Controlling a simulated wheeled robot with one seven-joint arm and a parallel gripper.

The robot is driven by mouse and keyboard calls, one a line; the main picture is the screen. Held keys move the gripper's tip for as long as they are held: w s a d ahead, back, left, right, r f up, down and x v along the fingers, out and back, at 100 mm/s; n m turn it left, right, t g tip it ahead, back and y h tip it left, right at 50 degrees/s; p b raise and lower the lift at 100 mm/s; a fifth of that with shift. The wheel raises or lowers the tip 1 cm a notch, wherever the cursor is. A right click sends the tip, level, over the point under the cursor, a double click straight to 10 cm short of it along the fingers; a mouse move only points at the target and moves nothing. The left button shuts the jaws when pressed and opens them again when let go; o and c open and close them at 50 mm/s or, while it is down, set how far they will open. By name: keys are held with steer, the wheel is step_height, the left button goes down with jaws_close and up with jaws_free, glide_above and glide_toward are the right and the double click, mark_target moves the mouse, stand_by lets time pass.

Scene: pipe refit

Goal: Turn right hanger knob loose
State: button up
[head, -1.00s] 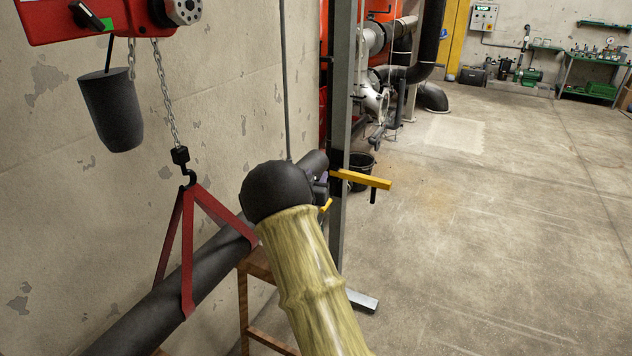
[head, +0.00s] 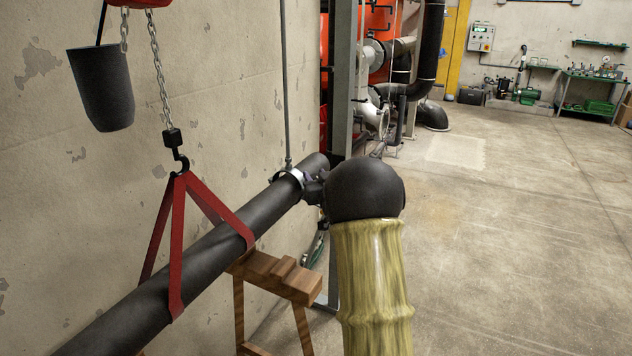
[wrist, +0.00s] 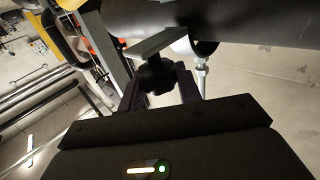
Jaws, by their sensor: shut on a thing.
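The right hanger is a light metal clamp ring (head: 290,176) around the dark pipe (head: 215,240), hanging from a thin rod (head: 286,90) near the pipe's far end. In the wrist view the knob (wrist: 155,75) is a dark round piece below a flat grey plate (wrist: 158,46) beside the pipe (wrist: 235,20). My gripper (wrist: 157,82) has one finger on each side of the knob and is shut on it. In the head view my gripper (head: 313,188) meets the clamp from the right; my dark wrist joint partly hides it, and the knob cannot be made out there.
A red sling (head: 175,240) on a chain hoist hook (head: 176,150) holds the pipe at left. A wooden stand (head: 275,275) is under the pipe. A grey steel post (head: 343,80) rises behind my wrist. The floor at right is clear.

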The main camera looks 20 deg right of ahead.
steer(key=n+y+p, duration=0.1)
steer(key=y, duration=0.1)
steer(key=n+y+p, duration=0.2)
steer(key=y, duration=0.1)
steer(key=shift+d+r, duration=0.15)
steer(key=shift+r, duration=0.05)
steer(key=n+y+p, duration=0.1)
steer(key=y, duration=0.1)
steer(key=n+g+y+p, duration=0.1)
steer(key=n+y+p, duration=0.1)
steer(key=shift+f+g, duration=0.1)
steer(key=shift+g, duration=0.2)
steer(key=shift+y+p, duration=0.3)
steer(key=o, duration=1)
steer(key=shift+c, duration=0.2)
steer(key=shift+s, duration=0.15)
steer(key=b+v, duration=0.1)
steer(key=v, duration=1.6)
steer(key=shift+b, duration=0.35)
